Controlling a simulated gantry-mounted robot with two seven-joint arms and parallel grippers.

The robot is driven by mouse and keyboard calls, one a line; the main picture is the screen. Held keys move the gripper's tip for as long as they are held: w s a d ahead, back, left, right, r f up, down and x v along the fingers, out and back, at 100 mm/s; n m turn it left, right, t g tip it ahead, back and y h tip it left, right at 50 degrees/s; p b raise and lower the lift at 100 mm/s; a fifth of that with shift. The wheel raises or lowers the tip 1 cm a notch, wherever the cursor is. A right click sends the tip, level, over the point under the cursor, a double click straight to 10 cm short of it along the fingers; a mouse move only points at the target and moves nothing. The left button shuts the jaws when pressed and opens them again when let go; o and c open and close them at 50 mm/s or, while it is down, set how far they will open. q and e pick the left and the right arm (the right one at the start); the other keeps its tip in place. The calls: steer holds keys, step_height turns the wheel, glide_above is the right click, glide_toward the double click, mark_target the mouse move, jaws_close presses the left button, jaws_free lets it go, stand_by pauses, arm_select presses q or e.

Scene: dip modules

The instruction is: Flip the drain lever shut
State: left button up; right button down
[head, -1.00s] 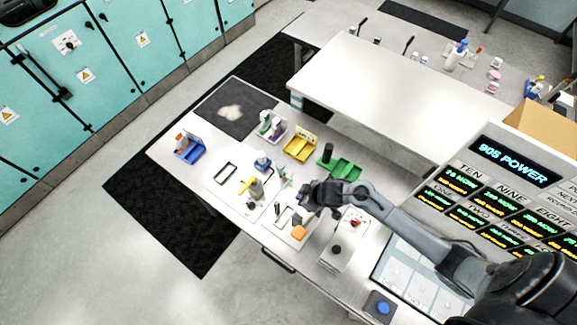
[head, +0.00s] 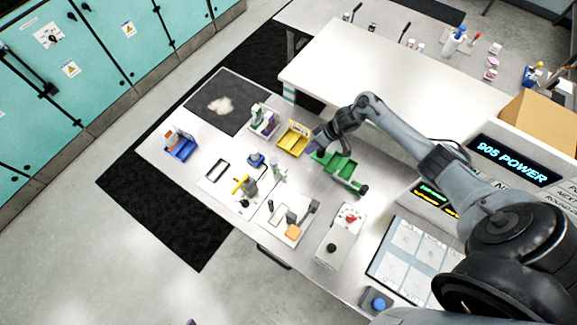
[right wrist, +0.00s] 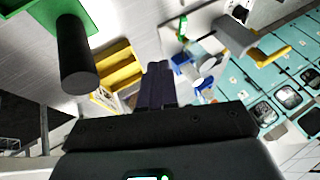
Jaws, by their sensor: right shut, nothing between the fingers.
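I cannot tell for sure which part is the drain lever. A white plate (head: 268,222) on the bench carries a grey upright piece, an orange block (head: 293,231) and a dark-headed lever (head: 313,206), which stands tilted up to the right. Left of it, a grey valve body has a yellow handle (head: 240,184). My right gripper (head: 314,147) is shut and empty, above the bench between the yellow and green trays, apart from both modules. Its closed dark fingers (right wrist: 158,85) show in the right wrist view. My left gripper is not seen.
A yellow tray (head: 292,144) and a green tray (head: 342,166) are close to my right gripper. A box with a red dial (head: 349,217) stands right of the plate. A blue bin (head: 181,150) is at the left. A raised white table (head: 390,80) stands behind.

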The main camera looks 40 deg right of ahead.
mark_target(281, 173)
steer(key=b+x, duration=1)
steer(key=shift+f, duration=0.2)
steer(key=a, duration=0.2)
steer(key=shift+s+a+f, duration=0.1)
steer(key=shift+a+f, duration=0.05)
steer(key=shift+a, duration=0.25)
steer(key=shift+a+f, duration=0.1)
steer(key=shift+a, duration=0.4)
steer(key=shift+a, duration=0.2)
